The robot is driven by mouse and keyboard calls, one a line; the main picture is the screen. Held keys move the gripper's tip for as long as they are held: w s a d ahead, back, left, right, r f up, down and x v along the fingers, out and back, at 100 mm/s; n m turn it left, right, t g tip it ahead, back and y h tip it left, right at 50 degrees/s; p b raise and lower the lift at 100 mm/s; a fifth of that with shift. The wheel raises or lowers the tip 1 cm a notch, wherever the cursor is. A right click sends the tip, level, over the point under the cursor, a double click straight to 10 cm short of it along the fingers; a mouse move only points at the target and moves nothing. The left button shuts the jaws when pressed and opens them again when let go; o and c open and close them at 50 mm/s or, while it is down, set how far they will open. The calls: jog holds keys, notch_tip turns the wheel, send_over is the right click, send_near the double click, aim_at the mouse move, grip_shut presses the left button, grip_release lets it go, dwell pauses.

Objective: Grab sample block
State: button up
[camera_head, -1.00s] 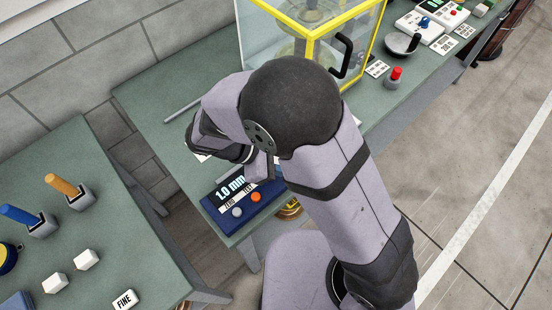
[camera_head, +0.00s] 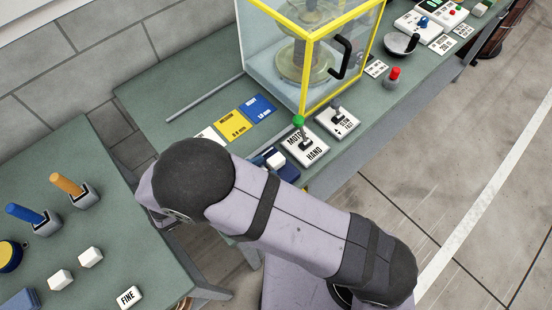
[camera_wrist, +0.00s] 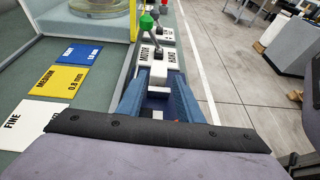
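A small white block (camera_head: 275,158) shows above the dark blue gauge (camera_head: 290,172), just beyond my arm. What seems to be the same block (camera_wrist: 156,74) shows in the wrist view, straight ahead between my fingertips. My gripper (camera_wrist: 157,82) has its two blue fingers apart, pointing toward the block. I cannot tell whether the fingertips touch it. Two more white blocks, one left (camera_head: 60,280) and one right (camera_head: 90,257), sit on the left table. My arm hides my gripper and most of the gauge in the head view.
Near the block are the MOTOR/HAND lever (camera_head: 305,146) with a green knob and a second lever plate (camera_head: 338,120). The yellow-framed clear case (camera_head: 307,75) stands behind. FINE (camera_wrist: 30,122), MEDIUM (camera_wrist: 60,80) and blue (camera_wrist: 80,52) cards lie at the left.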

aim_at(271, 163)
jog(key=shift+p+x, duration=1.5)
jog(key=shift+x, duration=0.75)
jog(key=shift+w+d+f, duration=0.15)
jog(key=shift+w+d, duration=0.1)
jog(key=shift+w, duration=0.15)
grip_shut()
